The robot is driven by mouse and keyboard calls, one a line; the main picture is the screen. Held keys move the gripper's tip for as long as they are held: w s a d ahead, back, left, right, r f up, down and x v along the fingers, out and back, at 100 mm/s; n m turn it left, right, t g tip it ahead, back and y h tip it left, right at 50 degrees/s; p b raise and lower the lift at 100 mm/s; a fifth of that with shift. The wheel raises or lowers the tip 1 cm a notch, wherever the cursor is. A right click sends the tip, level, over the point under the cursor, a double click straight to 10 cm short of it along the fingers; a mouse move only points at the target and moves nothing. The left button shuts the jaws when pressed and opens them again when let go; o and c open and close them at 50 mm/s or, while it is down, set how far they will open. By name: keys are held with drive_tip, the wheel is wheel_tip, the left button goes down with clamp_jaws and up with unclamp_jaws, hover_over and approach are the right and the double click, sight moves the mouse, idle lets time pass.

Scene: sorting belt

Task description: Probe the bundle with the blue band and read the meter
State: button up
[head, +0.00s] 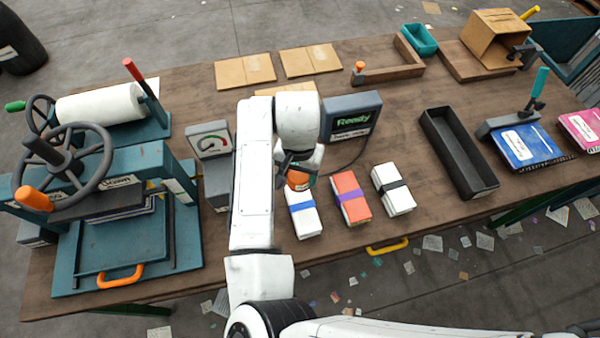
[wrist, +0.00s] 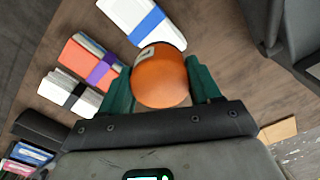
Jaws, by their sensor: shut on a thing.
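The white bundle with the blue band (head: 306,222) lies on the table, leftmost of three bundles; it also shows in the wrist view (wrist: 127,12). My gripper (head: 298,172) is over its far end. In the wrist view my gripper (wrist: 166,88) is shut on an orange rounded probe handle (wrist: 160,76), which also shows in the head view (head: 299,181). The probe's tip is hidden, so I cannot tell whether it touches the bundle. The meter (head: 366,103) stands behind, its screen reading "Ready" in green. A dark cable runs from it towards my gripper.
An orange bundle with a purple band (head: 343,184) and a white bundle with a black band (head: 402,201) lie to the right. Farther right is a long black tray (head: 431,133). A dial gauge (head: 209,139) and a teal press (head: 140,245) stand left.

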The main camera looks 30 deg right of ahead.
drive_tip(key=shift+f, duration=1.05)
wheel_tip(320, 180, down, 4)
drive_tip(key=b, duration=0.4)
drive_tip(key=shift+f+b, duration=0.4)
drive_tip(key=shift+f, duration=0.1)
idle(0.9)
wheel_tip(320, 180, up, 6)
drive_tip(key=p, duration=0.5)
drive_tip(key=shift+r, duration=1.1)
drive_tip(key=shift+d+f, duration=0.1)
idle(0.4)
